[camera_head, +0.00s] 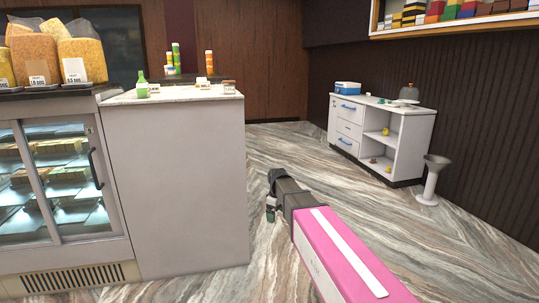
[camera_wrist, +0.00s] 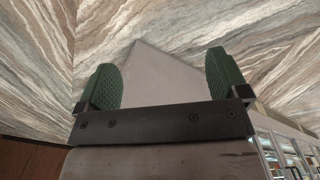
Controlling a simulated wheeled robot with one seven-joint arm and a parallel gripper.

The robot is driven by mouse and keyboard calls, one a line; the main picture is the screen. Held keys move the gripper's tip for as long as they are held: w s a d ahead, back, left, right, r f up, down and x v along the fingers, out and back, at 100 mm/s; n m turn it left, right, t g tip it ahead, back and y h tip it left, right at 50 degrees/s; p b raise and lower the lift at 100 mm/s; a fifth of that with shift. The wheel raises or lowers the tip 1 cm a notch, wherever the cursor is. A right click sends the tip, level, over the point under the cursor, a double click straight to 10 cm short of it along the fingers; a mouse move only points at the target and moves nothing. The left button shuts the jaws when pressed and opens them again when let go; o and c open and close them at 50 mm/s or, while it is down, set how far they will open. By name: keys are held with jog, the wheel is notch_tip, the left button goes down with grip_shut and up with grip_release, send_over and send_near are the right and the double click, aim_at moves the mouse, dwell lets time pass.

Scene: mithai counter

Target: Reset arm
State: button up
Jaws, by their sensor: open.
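My gripper (camera_head: 271,207) is at the end of my pink arm in the head view, over the floor just right of the white counter. In the wrist view my gripper (camera_wrist: 163,85) shows two green textured finger pads spread wide apart, with nothing between them. It is open and empty. Behind the fingers the wrist view shows the pale counter side and the marbled floor. Nothing touches the fingertips.
The white counter (camera_head: 180,190) with a glass display case (camera_head: 60,180) stands at left, bottles and jars on top. A white cabinet (camera_head: 375,140) stands at the right wall beside a grey pedestal (camera_head: 431,180). The floor (camera_head: 270,155) between them is clear.

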jog(key=s+d+f+m, duration=0.5)
jog(key=s+d, duration=0.2)
jog(key=s, duration=0.3)
jog(key=s+d+f+m, duration=0.4)
jog(key=s+d, duration=0.4)
jog(key=s, duration=0.2)
jog(key=shift+f+m, duration=0.35)
jog(key=shift+m, duration=0.45)
jog(key=shift+d, duration=0.1)
